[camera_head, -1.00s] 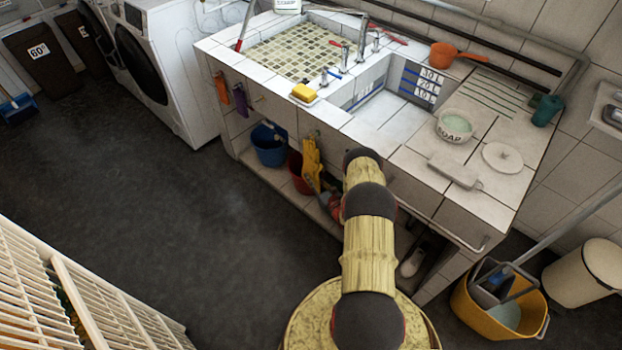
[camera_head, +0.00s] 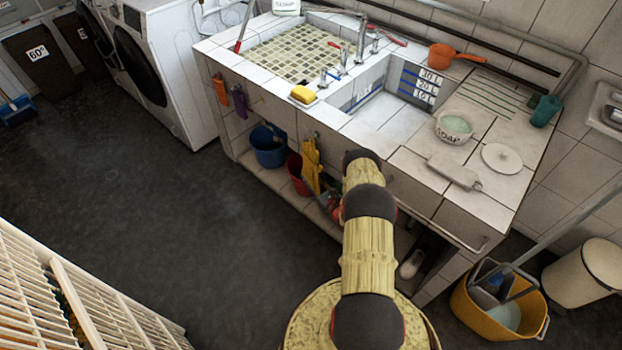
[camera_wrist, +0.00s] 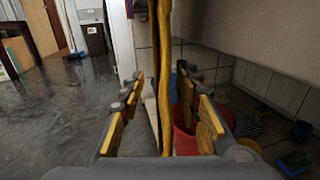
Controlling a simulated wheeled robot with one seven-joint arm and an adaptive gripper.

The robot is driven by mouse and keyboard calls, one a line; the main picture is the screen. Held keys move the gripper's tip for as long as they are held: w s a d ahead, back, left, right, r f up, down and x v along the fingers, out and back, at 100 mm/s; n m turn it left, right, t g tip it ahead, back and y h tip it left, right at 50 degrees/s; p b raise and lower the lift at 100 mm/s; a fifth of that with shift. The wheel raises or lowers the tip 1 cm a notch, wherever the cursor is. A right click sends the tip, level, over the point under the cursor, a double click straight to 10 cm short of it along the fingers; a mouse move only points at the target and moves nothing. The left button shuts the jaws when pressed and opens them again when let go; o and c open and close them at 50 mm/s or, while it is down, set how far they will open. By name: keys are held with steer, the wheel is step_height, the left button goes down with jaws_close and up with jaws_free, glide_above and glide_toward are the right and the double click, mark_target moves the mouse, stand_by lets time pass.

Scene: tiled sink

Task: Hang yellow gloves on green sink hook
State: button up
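The yellow gloves (camera_head: 311,166) hang down the tiled front of the sink. A small green hook (camera_head: 316,135) shows at their top edge. The gloves appear to hang from it, but the contact is too small to make out. In the wrist view the gloves (camera_wrist: 178,85) are a narrow upright yellow strip between my fingers. My gripper (camera_wrist: 165,110) has its yellow-padded fingers spread apart on either side of the strip. In the head view my gripper is at the gloves' lower end, mostly hidden by my arm.
An orange item (camera_head: 221,90) and a purple item (camera_head: 239,101) hang further left on the sink front. A blue bucket (camera_head: 269,148) and a red bucket (camera_head: 298,175) stand on the shelf below. A yellow mop bucket (camera_head: 497,312) stands at the right. The floor at left is open.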

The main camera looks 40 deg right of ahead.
mark_target(319, 188)
stand_by(0.3)
steer(key=s, duration=0.4)
steer(key=s+a, duration=0.1)
steer(key=s, duration=0.1)
steer(key=shift+s+a, duration=0.1)
steer(key=shift+s, duration=0.3)
steer(key=shift+s+a+f, duration=0.1)
steer(key=shift+s+a, duration=0.15)
steer(key=shift+s, duration=0.25)
